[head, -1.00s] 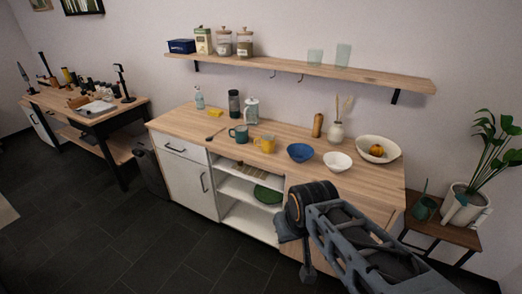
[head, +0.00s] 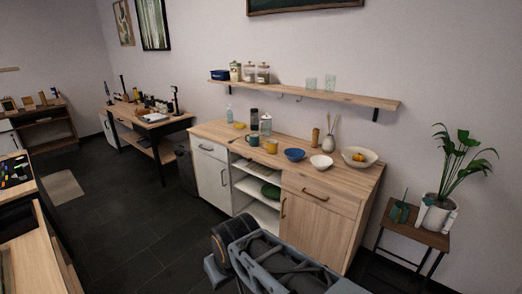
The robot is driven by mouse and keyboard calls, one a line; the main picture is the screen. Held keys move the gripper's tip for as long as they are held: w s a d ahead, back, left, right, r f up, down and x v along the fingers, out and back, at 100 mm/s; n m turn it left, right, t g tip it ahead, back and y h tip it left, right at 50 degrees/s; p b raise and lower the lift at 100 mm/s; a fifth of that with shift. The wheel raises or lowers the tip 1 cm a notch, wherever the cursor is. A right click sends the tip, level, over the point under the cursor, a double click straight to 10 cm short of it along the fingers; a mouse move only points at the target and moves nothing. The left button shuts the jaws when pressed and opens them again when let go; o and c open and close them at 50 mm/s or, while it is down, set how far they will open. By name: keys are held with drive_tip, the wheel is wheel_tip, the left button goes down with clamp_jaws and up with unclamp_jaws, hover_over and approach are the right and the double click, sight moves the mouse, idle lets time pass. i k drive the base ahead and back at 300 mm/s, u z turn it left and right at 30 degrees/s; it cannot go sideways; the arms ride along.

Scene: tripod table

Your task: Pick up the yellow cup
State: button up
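The yellow cup (head: 272,146) stands upright on the wooden countertop (head: 218,128) of the kitchen cabinet in the head view. It is small in view, just right of a teal mug (head: 253,140) and left of a blue bowl (head: 294,155). My arm shows at the bottom middle of the view, in front of the cabinet and well apart from the cup. My gripper's fingers cannot be made out, so I cannot see whether it is open or shut.
A white bowl (head: 321,162) and a large cream bowl (head: 359,163) stand right of the blue bowl. A shelf (head: 330,96) hangs above the counter. A plant (head: 440,205) stands at right. Dark floor (head: 130,220) is free at left.

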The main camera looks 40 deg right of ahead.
sight(272, 148)
drive_tip(key=u, duration=0.2)
drive_tip(key=i, duration=1.75)
drive_tip(key=z, duration=0.25)
drive_tip(key=i, duration=1.15)
drive_tip(key=z, duration=1.6)
drive_tip(key=i, duration=1)
drive_tip(key=z, duration=1.05)
